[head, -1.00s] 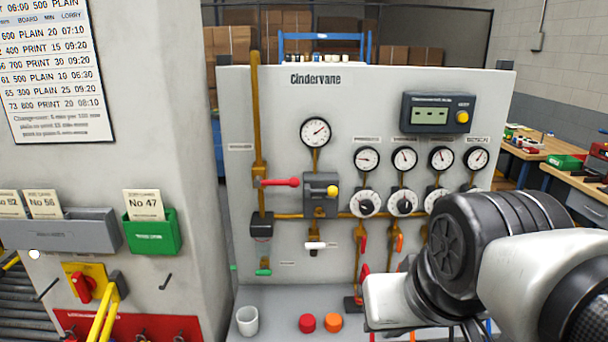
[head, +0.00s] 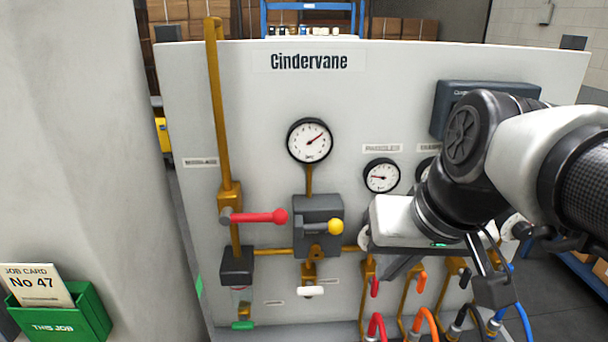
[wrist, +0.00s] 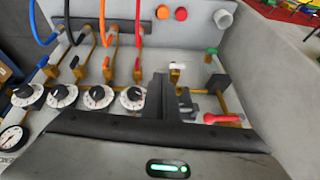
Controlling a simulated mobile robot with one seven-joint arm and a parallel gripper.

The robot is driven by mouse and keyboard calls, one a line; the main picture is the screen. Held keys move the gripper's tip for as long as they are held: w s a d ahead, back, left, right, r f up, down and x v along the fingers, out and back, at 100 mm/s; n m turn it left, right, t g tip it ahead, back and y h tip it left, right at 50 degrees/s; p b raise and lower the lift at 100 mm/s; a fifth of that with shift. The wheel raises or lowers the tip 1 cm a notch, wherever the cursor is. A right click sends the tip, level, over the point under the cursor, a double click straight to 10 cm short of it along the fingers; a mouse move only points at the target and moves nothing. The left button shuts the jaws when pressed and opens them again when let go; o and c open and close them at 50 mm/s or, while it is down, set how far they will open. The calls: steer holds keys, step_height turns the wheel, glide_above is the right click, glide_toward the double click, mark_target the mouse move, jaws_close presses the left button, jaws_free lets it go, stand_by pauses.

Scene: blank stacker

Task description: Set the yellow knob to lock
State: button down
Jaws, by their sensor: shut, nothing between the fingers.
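The yellow knob (head: 335,226) is a ball on a short dark arm, on the front of a grey block (head: 312,208) under the large gauge. It points to the right in the head view. No lock mark is readable on the block. My gripper (head: 397,268) is to the right of the block and apart from the knob, partly hidden by its own white hand. In the wrist view, the dark fingers (wrist: 160,85) are shut together and empty. Part of the grey block (wrist: 193,105) shows beside them there, but the yellow ball cannot be made out.
A red-handled lever (head: 262,216) sticks out left of the block. A white handle (head: 310,291) is below it and a green handle (head: 243,325) is lower left. Gauges, dials and coloured hoses (head: 428,320) crowd the right side.

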mark_target(324, 227)
steer(key=w+d+r+m+y+b, duration=0.1)
steer(key=w+d+r+y+b, duration=0.2)
steer(key=w+d+r, duration=0.5)
steer(key=w+a+f, duration=0.6)
steer(key=a+f, duration=0.3)
steer(key=f, duration=0.1)
steer(key=shift+w+f+b, duration=0.2)
steer(key=shift+w+b, duration=0.1)
steer(key=shift+w, duration=0.05)
steer(key=shift+a, duration=0.1)
steer(key=shift+a, duration=2.45)
